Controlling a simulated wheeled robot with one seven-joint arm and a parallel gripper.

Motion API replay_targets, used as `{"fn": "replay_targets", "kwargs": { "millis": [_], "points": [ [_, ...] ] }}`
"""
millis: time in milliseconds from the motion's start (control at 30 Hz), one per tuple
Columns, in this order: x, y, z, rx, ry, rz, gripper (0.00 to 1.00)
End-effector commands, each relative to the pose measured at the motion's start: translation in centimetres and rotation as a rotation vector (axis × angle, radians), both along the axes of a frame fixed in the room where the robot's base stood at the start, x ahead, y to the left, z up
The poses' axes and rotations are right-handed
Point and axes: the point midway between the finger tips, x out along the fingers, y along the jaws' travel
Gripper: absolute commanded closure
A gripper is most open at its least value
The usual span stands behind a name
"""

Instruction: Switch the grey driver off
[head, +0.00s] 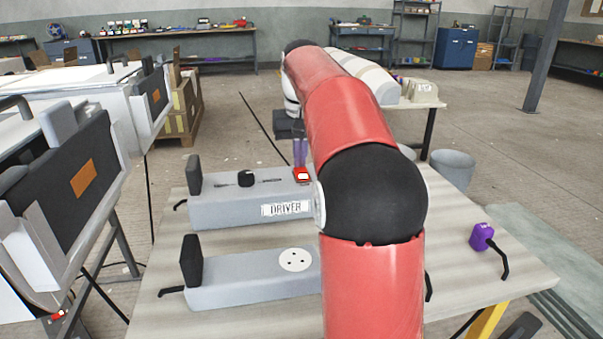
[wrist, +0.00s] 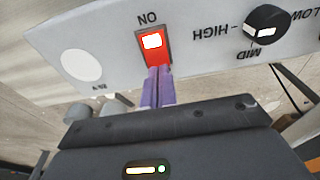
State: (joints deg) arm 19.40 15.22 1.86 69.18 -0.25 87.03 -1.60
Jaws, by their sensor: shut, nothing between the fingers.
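The grey driver (head: 225,210) is a long grey box with a DRIVER label (head: 287,209) on the table. Its red rocker switch (head: 303,175) is on the top near the right end. In the wrist view the switch (wrist: 152,42) glows red with a bright white patch, beside the word ON. A black knob (wrist: 266,24) with LOW, MID and HIGH marks sits to its right. My gripper (wrist: 158,72) has purple fingers shut together, empty, with the tips at the switch's lower edge. I cannot tell whether they touch it. In the head view my gripper (head: 301,164) points down at the switch.
A second grey box (head: 250,281) with a round white socket lies in front of the driver on the table (head: 480,290). A purple plug (head: 482,237) with a black cord is at the table's right. White moulds (head: 95,85) stand at the left. My red arm hides the table's middle.

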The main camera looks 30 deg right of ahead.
Motion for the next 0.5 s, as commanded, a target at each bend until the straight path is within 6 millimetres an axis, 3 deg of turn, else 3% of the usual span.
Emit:
{"fn": "replay_targets", "kwargs": {
  "millis": [233, 500],
  "points": [
    [0.0, 0.0, -0.5, 0.0, 0.0, 0.0, 1.0],
    [0.0, 0.0, 1.3, 0.0, 0.0, 0.0, 1.0]
  ]
}}
